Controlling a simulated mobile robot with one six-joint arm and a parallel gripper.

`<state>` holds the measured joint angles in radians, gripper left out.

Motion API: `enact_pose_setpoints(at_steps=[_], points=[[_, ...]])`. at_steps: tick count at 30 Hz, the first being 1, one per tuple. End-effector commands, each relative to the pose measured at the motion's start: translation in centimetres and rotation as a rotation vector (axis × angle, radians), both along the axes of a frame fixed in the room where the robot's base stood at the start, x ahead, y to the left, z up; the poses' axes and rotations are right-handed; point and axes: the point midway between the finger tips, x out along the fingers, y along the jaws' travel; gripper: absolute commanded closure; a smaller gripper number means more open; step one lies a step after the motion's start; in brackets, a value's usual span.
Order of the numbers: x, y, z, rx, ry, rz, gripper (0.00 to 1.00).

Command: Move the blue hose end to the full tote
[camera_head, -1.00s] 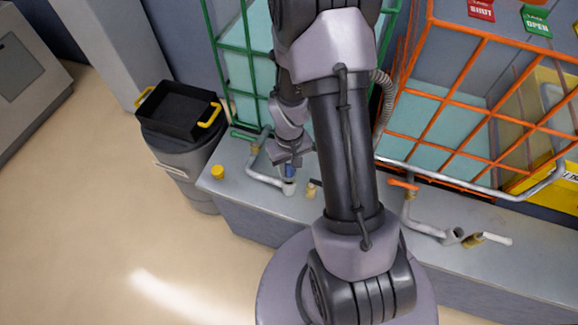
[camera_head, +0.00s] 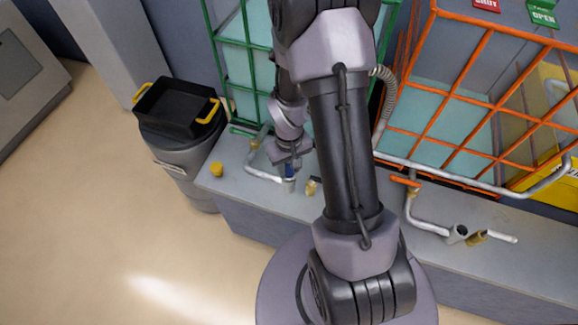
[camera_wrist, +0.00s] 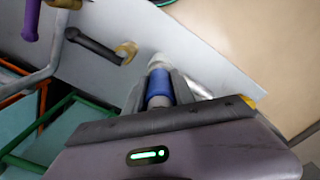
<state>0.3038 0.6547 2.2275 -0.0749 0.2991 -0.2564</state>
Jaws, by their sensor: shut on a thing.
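The blue hose end (camera_head: 290,171) is upright between the fingers of my gripper (camera_head: 289,162). In the wrist view the blue hose end (camera_wrist: 158,88) is clasped by both fingers. It is at the upturned mouth of the grey pipe (camera_head: 289,186) in front of the green-caged tote (camera_head: 240,60); I cannot tell whether it sits inside the mouth. The green-caged tote shows pale teal contents high up. The orange-caged tote (camera_head: 440,100) shows teal liquid only low down. My arm hides part of the green-caged tote.
A brass fitting (camera_head: 312,186) lies close right of the grey pipe. A yellow cap (camera_head: 217,170) sits near the left ledge end. A black tray (camera_head: 180,105) rests on the grey bin. Another open pipe mouth (camera_head: 458,233) and brass fitting (camera_head: 478,237) are at right.

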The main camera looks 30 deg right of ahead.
Motion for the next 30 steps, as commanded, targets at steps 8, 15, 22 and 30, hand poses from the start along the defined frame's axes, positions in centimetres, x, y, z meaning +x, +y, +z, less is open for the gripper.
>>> enact_pose_setpoints(at_steps=[8,15,22,30], points=[[0.0,0.0,-0.8,0.0,0.0,0.0,0.95],[0.0,0.0,-0.7,0.0,0.0,0.0,0.44],[0.0,0.0,-0.3,0.0,-0.001,0.0,0.44],[0.1,0.0,6.3,-0.001,-0.004,0.0,0.44]])
